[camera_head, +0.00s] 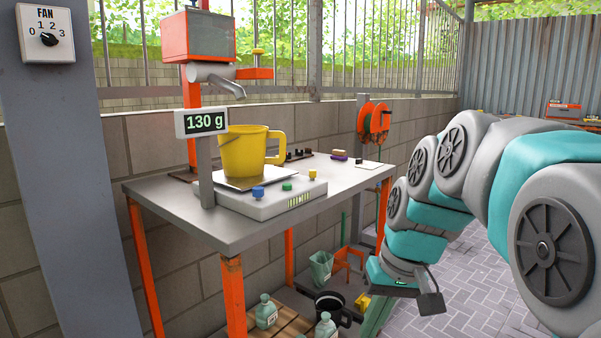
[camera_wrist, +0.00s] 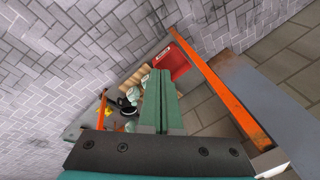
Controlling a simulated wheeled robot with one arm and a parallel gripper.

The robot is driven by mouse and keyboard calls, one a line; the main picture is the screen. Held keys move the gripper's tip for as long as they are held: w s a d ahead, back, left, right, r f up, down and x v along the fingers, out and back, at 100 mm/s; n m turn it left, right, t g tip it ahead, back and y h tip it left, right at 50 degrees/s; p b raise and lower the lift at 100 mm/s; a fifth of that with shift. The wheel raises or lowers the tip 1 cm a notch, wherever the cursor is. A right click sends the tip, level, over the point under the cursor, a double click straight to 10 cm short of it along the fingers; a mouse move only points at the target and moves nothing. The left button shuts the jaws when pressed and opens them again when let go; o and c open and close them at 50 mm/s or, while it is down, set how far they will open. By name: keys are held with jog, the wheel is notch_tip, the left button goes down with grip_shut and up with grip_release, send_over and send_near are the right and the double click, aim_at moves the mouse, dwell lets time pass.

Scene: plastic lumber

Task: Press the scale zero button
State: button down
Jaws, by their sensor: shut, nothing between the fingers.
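A white scale (camera_head: 272,201) stands on a metal table, with a blue button (camera_head: 258,193), a green button (camera_head: 287,187) and a yellow button (camera_head: 312,175) along its front. I cannot tell from labels which is the zero button. Its raised display (camera_head: 202,122) reads 130 g. A yellow jug (camera_head: 243,152) stands upright on its plate. My gripper (camera_head: 374,318) points downward, right of the table and below its top, apart from the scale. In the wrist view my gripper (camera_wrist: 159,76) has its green fingers together, with nothing between them. The scale is not visible there.
The table (camera_head: 235,234) has orange legs. An orange-and-grey dispenser (camera_head: 198,42) with a spout rises behind the jug. Bottles (camera_head: 266,312) and a dark pot (camera_head: 330,305) stand low down near the table. A fan dial (camera_head: 47,35) is on the left post. Paved floor lies right.

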jog(key=w+a+r+n+t+y+p, duration=0.1)
jog(key=w+a+r+n, duration=0.2)
jog(key=w+r, duration=0.4)
jog(key=w+a+r+n+t+y+p, duration=0.1)
jog(key=w+a+r+n+t+y, duration=0.1)
jog(key=w+r, duration=0.6)
jog(key=w+a+r+n+t+y+p, duration=0.1)
jog(key=w+a+r+n, duration=0.2)
jog(key=w+r, duration=0.5)
jog(key=shift+w+a+r+n+t, duration=0.15)
jog(key=shift+a+r+n+t, duration=0.4)
jog(key=shift+r, duration=1.65)
jog(key=shift+d+f, duration=0.1)
jog(key=shift+d, duration=0.05)
jog(key=b, duration=0.2)
send_over(287, 186)
jog(key=d, duration=0.1)
jog(key=f, duration=0.7)
jog(key=shift+s+d+f, duration=0.15)
jog(key=shift+s+f, duration=0.1)
jog(key=shift+f, duration=0.05)
jog(key=shift+f+b, duration=0.4)
jog(key=shift+f, duration=1.15)
jog(key=shift+f, duration=0.1)
